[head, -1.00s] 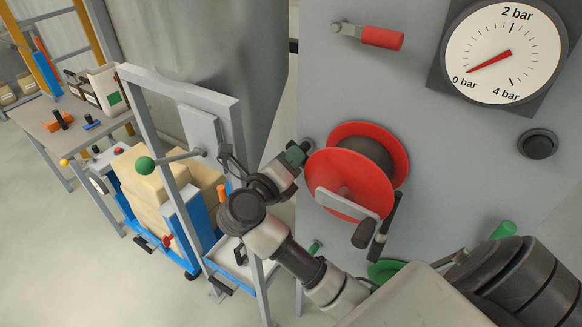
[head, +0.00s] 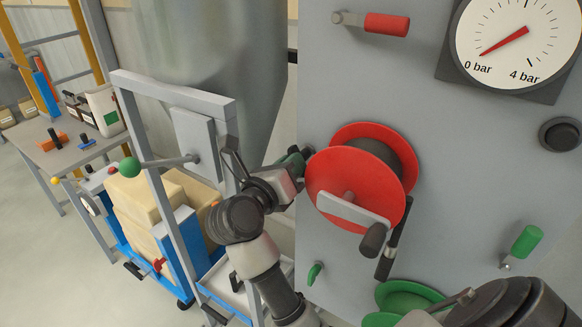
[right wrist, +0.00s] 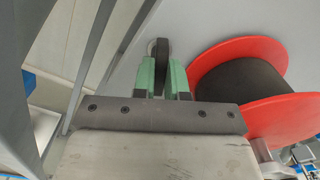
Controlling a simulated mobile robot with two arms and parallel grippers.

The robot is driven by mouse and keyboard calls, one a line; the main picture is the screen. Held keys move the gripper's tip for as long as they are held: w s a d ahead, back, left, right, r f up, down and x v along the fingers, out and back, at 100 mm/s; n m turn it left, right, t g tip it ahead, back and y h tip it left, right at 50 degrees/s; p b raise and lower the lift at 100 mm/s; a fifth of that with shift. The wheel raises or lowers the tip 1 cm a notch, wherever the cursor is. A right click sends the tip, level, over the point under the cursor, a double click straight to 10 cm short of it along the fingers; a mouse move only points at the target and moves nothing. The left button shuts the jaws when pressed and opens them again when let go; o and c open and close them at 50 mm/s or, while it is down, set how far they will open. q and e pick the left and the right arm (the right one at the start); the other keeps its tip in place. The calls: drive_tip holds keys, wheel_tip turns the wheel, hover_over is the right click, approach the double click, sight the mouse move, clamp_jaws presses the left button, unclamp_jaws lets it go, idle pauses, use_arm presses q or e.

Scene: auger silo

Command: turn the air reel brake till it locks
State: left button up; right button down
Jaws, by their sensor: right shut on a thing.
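The red air reel (head: 340,185) with a dark drum is on the grey panel; its crank handle points down and right. A small dark knob (head: 308,151), seemingly the reel brake, sits at the reel's left edge. My right gripper (head: 298,157) reaches it from the left with green fingers. In the right wrist view the fingers (right wrist: 162,75) are closed around the dark knob (right wrist: 161,52), left of the red reel (right wrist: 245,85). The fingers hide part of the knob, and its turn angle cannot be read. My left gripper is not in view.
The gauge (head: 515,38) points near 0 bar. A red-handled lever (head: 385,24), green lever (head: 525,241) and green reel (head: 408,296) are on the panel. A grey frame (head: 165,90) stands close left of my right arm. A sack-laden cart and table are farther left.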

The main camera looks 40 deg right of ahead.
drive_tip(key=c, duration=1.2)
unclamp_jaws()
drive_tip(key=shift+o, duration=0.2)
